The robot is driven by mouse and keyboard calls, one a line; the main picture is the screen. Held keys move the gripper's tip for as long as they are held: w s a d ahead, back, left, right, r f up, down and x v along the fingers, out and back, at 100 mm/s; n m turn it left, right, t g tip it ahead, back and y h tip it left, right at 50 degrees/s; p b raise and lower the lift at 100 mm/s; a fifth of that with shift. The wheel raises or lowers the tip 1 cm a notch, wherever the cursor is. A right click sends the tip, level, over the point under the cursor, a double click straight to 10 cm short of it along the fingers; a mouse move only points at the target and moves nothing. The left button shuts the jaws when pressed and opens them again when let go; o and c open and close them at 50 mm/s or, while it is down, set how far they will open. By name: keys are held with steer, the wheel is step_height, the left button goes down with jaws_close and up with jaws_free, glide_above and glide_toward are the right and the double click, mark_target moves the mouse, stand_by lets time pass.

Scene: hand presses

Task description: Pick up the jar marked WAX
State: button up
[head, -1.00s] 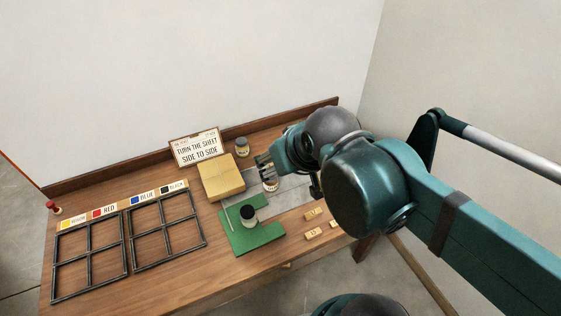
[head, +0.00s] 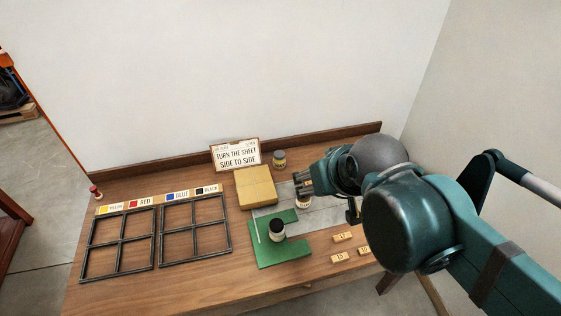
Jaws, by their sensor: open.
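Three small jars stand on the wooden bench, and I cannot read WAX on any of them. One jar (head: 303,203) is at my gripper (head: 303,187), mostly hidden, with only its pale lower part showing below the fingers. My gripper is open; I cannot tell whether its fingers are around this jar or just above it. A second jar (head: 279,159) with a yellowish label stands at the back, right of the sign. A third jar (head: 277,231) with a black lid stands on the green mat (head: 285,256).
A tan block (head: 255,187) stands just left of my gripper, behind the green mat. A sign (head: 236,154) leans at the back. Black divided frames (head: 157,238) lie at left. Small wooden blocks (head: 342,237) lie front right. A grey sheet (head: 325,216) lies under the gripper area.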

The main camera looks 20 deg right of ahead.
stand_by(0.8)
steer(key=w+f+m+g+h+b, duration=0.1)
steer(key=w+f+m, duration=0.2)
steer(key=w, duration=0.9)
steer(key=w+f+m+g+h+b, duration=0.1)
steer(key=w+f+m+g+b, duration=0.15)
steer(key=w, duration=1.05)
steer(key=w+f+m, duration=0.1)
steer(key=w+f, duration=0.5)
steer(key=f, duration=0.1)
steer(key=w+f+m+h+b, duration=0.1)
steer(key=w+f+m, duration=0.1)
steer(key=w+f, duration=0.5)
steer(key=w+f+m+g, duration=0.1)
steer(key=w+f+m, duration=0.1)
steer(key=w+f, duration=0.4)
steer(key=shift+w+a+f+h+b, duration=0.1)
steer(key=shift+w+f+h+b, duration=0.1)
steer(key=shift+f, duration=0.4)
steer(key=shift+w+a+f+h+b, duration=0.1)
steer(key=shift+w+f+h+b, duration=0.1)
steer(key=shift+f, duration=0.4)
